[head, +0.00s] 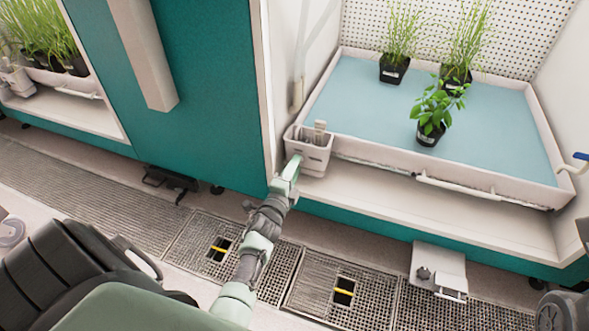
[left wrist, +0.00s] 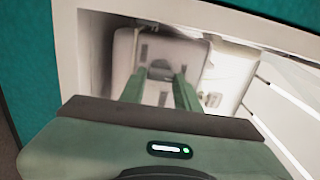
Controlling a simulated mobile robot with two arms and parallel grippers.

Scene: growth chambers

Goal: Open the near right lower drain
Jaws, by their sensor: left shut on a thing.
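A white box (head: 308,151) hangs at the front left corner of the right chamber's tray, with small upright grey parts at its top. My left gripper (head: 291,170) reaches up to its front left side. In the left wrist view the two green fingers (left wrist: 158,88) point at the white box (left wrist: 142,48). A dark grey part (left wrist: 160,71) shows between their tips, and the gripper is shut on it. The exact contact is too small to see. I cannot tell which part is the drain's handle. My right gripper is not in view.
The white-rimmed tray (head: 440,164) with a blue surface holds potted plants (head: 433,112). A blue-tipped lever (head: 580,156) is at its right. Floor gratings (head: 325,290) with openings and yellow bars run below. A white pedal-like box (head: 438,266) sits low at right.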

